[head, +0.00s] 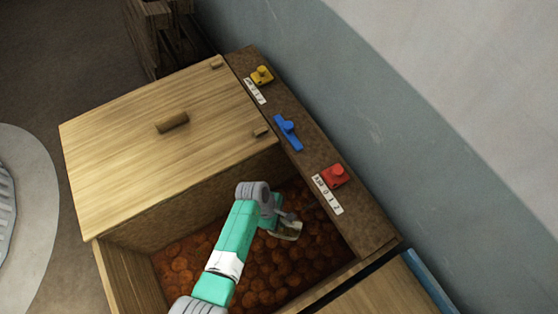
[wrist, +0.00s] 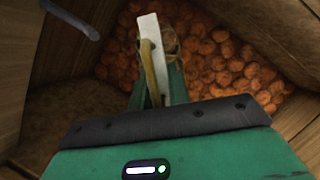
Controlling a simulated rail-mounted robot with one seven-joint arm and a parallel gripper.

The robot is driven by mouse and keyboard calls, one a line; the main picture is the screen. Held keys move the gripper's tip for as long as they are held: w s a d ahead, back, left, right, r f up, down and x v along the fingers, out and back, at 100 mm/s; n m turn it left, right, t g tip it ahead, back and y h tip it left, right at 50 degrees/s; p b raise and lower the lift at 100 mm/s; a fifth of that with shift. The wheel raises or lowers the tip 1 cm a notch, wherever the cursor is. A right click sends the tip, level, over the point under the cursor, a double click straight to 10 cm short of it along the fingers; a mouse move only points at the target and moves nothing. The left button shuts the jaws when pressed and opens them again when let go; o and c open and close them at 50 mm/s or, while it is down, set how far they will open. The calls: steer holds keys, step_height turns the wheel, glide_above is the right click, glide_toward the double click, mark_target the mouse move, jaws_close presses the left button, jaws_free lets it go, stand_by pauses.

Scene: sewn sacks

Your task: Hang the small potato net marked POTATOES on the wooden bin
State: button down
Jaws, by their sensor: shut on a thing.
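The wooden bin (head: 178,206) stands open on its near side, with a bed of orange-brown potatoes inside. My gripper (head: 278,222) is inside the bin opening, above the potatoes. A small pale net (head: 289,231) hangs at its tip in the head view. In the wrist view my gripper (wrist: 160,85) is shut on this net, with a white tag (wrist: 161,55) and a yellowish cord (wrist: 150,75) at the fingers. Part of the net (wrist: 171,40) shows behind the tag. Most of it is hidden, and I cannot read the tag.
A wooden lid (head: 150,140) with a handle covers the far left part of the bin. The brown ledge along the wall carries a yellow piece (head: 262,75), a blue piece (head: 288,132) and a red piece (head: 335,176), with white labels. A blue-grey rod (wrist: 70,18) shows in the wrist view.

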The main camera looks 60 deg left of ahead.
mark_target(304, 208)
steer(key=w+a+f+b, duration=0.1)
steer(key=w+f+b, duration=0.1)
steer(key=w+b, duration=0.5)
steer(key=shift+w, duration=0.85)
steer(key=shift+w+f, duration=0.1)
steer(key=shift+w, duration=0.1)
stand_by(1.4)
